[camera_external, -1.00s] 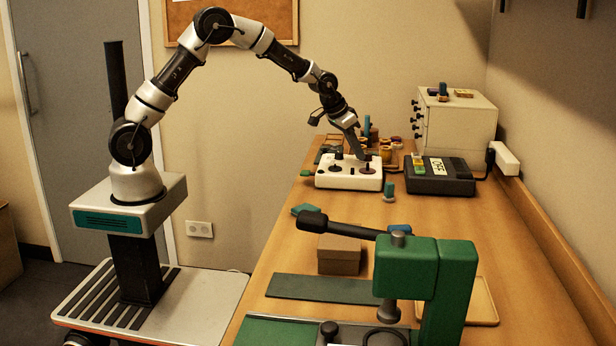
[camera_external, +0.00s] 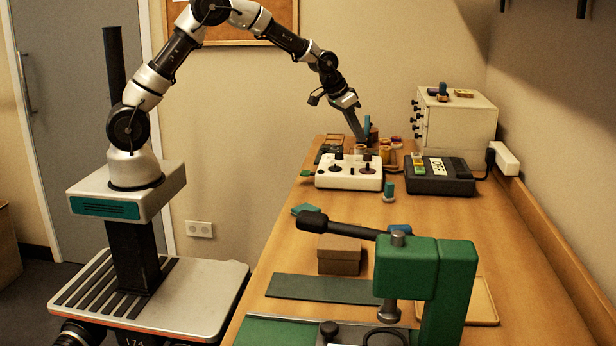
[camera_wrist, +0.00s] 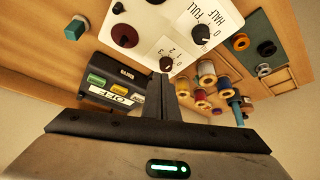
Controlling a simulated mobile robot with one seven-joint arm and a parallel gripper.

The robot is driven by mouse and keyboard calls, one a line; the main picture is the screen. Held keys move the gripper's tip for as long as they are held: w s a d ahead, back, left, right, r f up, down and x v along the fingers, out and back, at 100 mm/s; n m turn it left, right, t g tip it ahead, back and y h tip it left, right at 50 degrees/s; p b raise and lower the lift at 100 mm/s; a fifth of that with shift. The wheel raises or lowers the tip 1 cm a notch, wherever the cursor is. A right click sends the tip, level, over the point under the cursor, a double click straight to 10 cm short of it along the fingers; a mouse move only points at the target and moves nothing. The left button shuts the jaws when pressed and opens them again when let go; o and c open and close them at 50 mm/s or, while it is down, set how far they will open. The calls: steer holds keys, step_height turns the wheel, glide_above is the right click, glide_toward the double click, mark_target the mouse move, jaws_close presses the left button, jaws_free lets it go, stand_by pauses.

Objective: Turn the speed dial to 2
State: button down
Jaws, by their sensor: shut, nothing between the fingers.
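The white control box (camera_external: 348,181) sits on the table, and its top also shows in the wrist view (camera_wrist: 150,14). A small black dial (camera_wrist: 166,64) there has figures including 1, 2 and 3 beside it; I cannot tell exactly where it points. My gripper (camera_external: 362,138) is shut and empty, raised above the far side of the box. In the wrist view its fingertips (camera_wrist: 163,78) appear just below the numbered dial, seemingly apart from it.
A black box with an OFF label (camera_external: 440,183) stands right of the control box. Thread spools (camera_wrist: 206,78) stand behind it. A small teal-topped peg (camera_external: 389,191) stands in front. A green press (camera_external: 450,275) with a dark lever occupies the near table.

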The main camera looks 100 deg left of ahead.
mark_target(368, 157)
steer(key=f, duration=0.2)
steer(key=a+f, duration=0.1)
steer(key=f, duration=0.3)
steer(key=shift+s+a+b, duration=0.3)
steer(key=shift+s+a, duration=0.05)
steer(key=shift+w, duration=0.2)
stand_by(0.8)
